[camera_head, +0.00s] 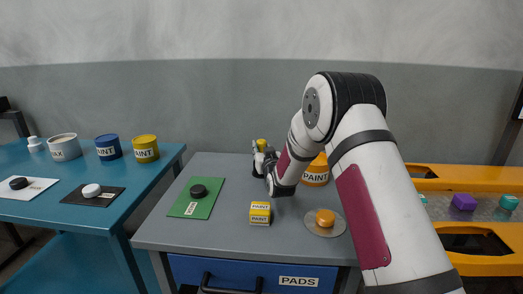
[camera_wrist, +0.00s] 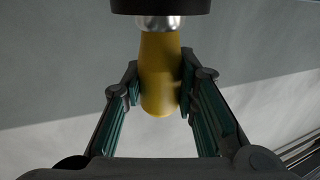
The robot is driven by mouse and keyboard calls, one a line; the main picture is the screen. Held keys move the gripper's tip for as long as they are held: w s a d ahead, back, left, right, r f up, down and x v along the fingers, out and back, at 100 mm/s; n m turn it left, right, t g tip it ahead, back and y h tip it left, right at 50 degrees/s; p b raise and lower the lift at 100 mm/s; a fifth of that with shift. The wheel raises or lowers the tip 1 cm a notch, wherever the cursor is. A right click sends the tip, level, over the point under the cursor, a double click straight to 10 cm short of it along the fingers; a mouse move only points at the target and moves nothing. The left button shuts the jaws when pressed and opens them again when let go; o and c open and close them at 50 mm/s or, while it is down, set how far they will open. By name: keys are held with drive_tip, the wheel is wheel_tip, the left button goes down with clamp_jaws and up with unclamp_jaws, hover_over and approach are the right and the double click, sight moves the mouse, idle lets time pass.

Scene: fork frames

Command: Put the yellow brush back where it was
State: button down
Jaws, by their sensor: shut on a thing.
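The yellow brush (camera_wrist: 160,85) has a yellow handle, a silver collar and a black end. In the wrist view, my gripper (camera_wrist: 159,88) is shut on the handle, one finger pad on each side. In the head view, the handle's yellow tip (camera_head: 261,143) shows above my gripper (camera_head: 262,163), over the back of the grey cabinet top (camera_head: 225,235). The brush looks about upright, handle end up. I cannot tell whether its black end touches the surface.
On the cabinet are a green mat (camera_head: 185,207) with a black disc, a yellow paint box (camera_head: 260,213), an orange disc (camera_head: 325,217) on a round plate, and a partly hidden orange paint pot (camera_head: 315,174). White, blue and yellow pots (camera_head: 145,149) stand on the teal table.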

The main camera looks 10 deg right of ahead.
drive_tip(key=shift+f, duration=0.15)
drive_tip(key=c, duration=1.3)
unclamp_jaws()
drive_tip(key=shift+s+r, duration=0.2)
drive_tip(key=shift+s, duration=0.1)
drive_tip(key=s+r+g+p, duration=0.1)
drive_tip(key=s+r+g, duration=0.3)
drive_tip(key=s, duration=0.9)
drive_tip(key=s+r+g, duration=0.3)
drive_tip(key=s+r, duration=0.1)
drive_tip(key=s, duration=0.9)
drive_tip(key=s+g, duration=0.3)
drive_tip(key=s, duration=0.9)
drive_tip(key=s+g, duration=0.3)
drive_tip(key=s, duration=1)
drive_tip(key=s+g, duration=0.3)
drive_tip(key=s, duration=1)
drive_tip(key=shift+a+r, duration=0.1)
drive_tip(key=shift+r, duration=0.1)
